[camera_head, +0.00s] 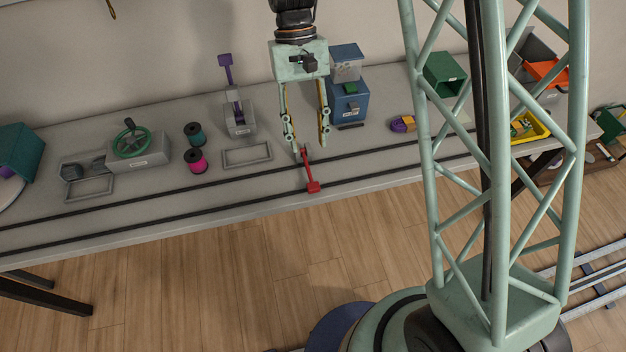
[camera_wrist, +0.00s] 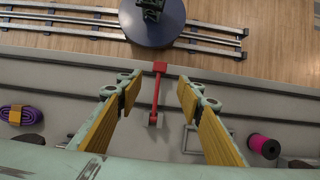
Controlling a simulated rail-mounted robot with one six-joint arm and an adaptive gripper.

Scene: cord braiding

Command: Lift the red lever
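The red lever (camera_head: 310,173) lies low over the front of the grey workbench (camera_head: 240,205), its square red knob toward the front edge. In the wrist view the red lever (camera_wrist: 157,88) runs from a small grey mount up to its knob. My gripper (camera_head: 310,147) is open above the lever's mount end. In the wrist view its fingers (camera_wrist: 153,88) stand apart on either side of the lever, with nothing between them touching. The lever's base is partly hidden by my gripper in the head view.
A purple lever (camera_head: 226,70) stands upright on a grey box behind. Teal (camera_head: 195,134) and pink (camera_head: 195,160) spools and a green handwheel (camera_head: 132,139) are to the left. A blue box (camera_head: 348,100) stands right behind my gripper. Two dark rails run along the bench.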

